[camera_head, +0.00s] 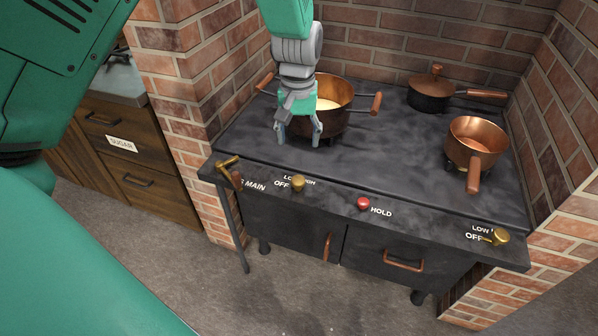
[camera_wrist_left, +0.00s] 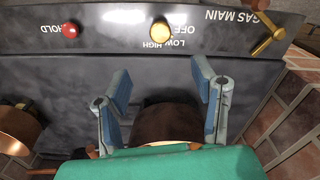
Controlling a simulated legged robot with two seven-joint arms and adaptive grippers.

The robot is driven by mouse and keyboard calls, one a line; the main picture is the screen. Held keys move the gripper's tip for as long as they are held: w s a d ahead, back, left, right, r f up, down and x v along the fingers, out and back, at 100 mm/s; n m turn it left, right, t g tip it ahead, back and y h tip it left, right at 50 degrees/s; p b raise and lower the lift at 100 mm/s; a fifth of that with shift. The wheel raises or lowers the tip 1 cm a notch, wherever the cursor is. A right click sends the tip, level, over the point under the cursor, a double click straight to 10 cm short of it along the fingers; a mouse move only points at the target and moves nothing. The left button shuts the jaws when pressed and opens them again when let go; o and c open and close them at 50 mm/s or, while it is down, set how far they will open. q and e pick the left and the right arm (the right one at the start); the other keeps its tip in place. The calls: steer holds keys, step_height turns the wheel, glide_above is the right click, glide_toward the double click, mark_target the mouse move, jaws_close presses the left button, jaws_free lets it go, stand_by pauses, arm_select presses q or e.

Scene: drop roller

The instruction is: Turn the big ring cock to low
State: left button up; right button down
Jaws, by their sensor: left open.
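A brass cock (camera_head: 298,183) marked OFF, LOW and HIGH sits on the stove's front panel, in front of the large copper pot (camera_head: 338,92). It also shows at the top of the left wrist view (camera_wrist_left: 160,31). A second brass cock (camera_head: 500,237) with OFF and LOW marks is at the panel's right end. No label in view names either one as the big ring. My left gripper (camera_head: 298,137) is open and empty above the stove top, in front of the large pot and behind the first cock, apart from it. My right gripper is not in view.
A brass gas main lever (camera_head: 229,163) is at the panel's left end. A red HOLD button (camera_head: 363,203) is between the cocks. A small copper pan (camera_head: 476,143) and a lidded pan (camera_head: 430,93) stand on the right. Brick walls enclose the stove.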

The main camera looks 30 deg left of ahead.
mark_target(298, 180)
arm_select(q)
step_height(298, 180, down, 14)
steer(key=shift+r+b, duration=0.1)
steer(key=shift+b, duration=0.95)
steer(key=c, duration=1.2)
steer(key=shift+o, duration=0.2)
